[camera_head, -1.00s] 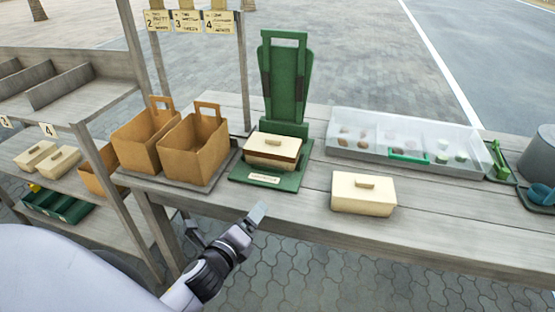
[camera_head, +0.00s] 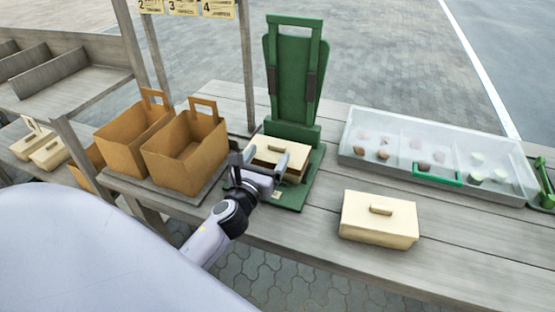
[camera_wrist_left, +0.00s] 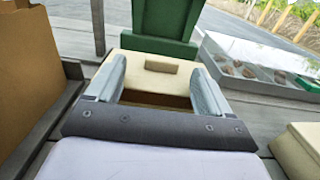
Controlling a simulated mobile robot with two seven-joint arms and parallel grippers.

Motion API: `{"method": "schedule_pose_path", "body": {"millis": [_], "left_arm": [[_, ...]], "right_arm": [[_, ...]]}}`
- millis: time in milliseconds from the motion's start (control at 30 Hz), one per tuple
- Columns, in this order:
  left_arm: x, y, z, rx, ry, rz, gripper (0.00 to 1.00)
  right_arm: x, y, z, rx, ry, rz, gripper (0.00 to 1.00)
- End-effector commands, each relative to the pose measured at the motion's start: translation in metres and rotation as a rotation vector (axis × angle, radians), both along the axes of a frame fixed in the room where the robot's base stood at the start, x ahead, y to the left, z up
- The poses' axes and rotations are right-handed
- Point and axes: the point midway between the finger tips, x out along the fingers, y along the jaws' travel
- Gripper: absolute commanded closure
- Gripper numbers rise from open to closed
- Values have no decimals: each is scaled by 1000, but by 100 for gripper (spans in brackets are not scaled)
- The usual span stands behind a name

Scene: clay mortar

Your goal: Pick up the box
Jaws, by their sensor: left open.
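A cream lidded box (camera_head: 277,155) with a small handle on its lid sits on the green stand (camera_head: 291,195). My left gripper (camera_head: 264,165) is at the near side of this box, with its fingers open. In the left wrist view, the open gripper (camera_wrist_left: 153,92) has one finger on each side of the box (camera_wrist_left: 150,67); I cannot tell whether they touch it. A second cream box (camera_head: 379,220) with a lid handle stands on the table to the right. My right gripper is not in view.
Two brown paper carriers (camera_head: 187,152) stand left of the stand on the wooden table (camera_head: 330,222). A clear-lidded tray (camera_head: 433,158) lies at the back right. A shelf (camera_head: 75,92) with more cream boxes is at the left.

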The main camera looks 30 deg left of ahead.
Motion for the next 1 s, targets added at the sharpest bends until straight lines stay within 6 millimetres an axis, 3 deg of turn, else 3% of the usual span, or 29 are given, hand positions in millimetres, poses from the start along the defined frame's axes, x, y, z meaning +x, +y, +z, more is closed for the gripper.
{"method": "schedule_pose_path", "body": {"millis": [500,833,867,1000], "left_arm": [[52,8,-3,-3,-1,0,19],[57,9,-3,-2,0,-1,19],[57,9,-3,-2,0,-1,26],[56,9,-3,-2,0,-1,71]], "right_arm": [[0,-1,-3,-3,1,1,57],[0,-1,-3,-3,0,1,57],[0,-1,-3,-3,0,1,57],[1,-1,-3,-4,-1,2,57]]}}
